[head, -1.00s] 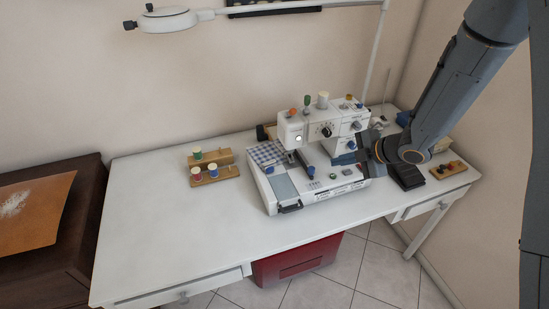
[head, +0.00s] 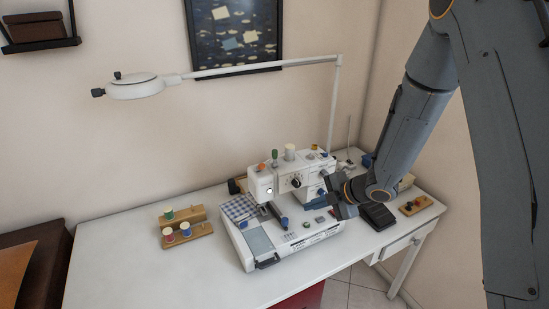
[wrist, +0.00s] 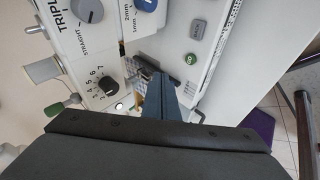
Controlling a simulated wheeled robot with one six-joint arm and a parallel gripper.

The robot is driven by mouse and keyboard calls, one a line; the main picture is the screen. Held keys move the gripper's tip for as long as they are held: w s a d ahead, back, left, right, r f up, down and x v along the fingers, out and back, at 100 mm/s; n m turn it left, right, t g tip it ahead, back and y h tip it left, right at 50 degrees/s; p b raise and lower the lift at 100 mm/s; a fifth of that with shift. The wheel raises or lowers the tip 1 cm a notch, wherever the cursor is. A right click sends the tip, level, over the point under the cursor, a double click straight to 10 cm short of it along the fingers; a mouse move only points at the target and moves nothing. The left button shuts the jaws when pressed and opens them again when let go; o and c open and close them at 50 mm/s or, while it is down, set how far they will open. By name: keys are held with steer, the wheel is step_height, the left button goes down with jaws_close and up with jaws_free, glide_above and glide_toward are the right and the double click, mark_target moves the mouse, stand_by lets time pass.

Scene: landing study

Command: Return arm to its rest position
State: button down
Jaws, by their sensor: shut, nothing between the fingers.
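My arm comes down from the upper right in the head view. My gripper (head: 316,203) is at the right side of the white sewing machine (head: 262,243), close to its column. In the wrist view the blue-grey fingers (wrist: 160,98) are together with nothing between them, over the machine's bed. I cannot tell whether they touch the machine. The machine's dial (wrist: 108,85) and green button (wrist: 190,59) are beside the fingers in that view.
A magnifier lamp (head: 135,87) reaches over the white table (head: 130,262). Thread spools on wooden holders (head: 188,234) stand left of the machine. A black pedal (head: 377,217) and a small wooden block (head: 415,205) lie at the right. The table's left part is clear.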

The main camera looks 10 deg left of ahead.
steer(key=s+d+r+m+t+h+b, duration=0.1)
steer(key=s+d+r+m+h+b, duration=0.2)
steer(key=d+m, duration=0.4)
steer(key=s+d+r+m+h, duration=0.2)
steer(key=d+r+m+h, duration=0.15)
steer(key=d+m, duration=0.4)
steer(key=s+d+m+g+h+b, duration=0.1)
steer(key=s+m+g, duration=0.3)
steer(key=s+m, duration=0.6)
steer(key=s+b, duration=0.1)
steer(key=s, duration=0.5)
steer(key=shift+s+d+r+m, duration=0.2)
steer(key=shift+s+d+m, duration=0.1)
steer(key=shift+s+m, duration=0.05)
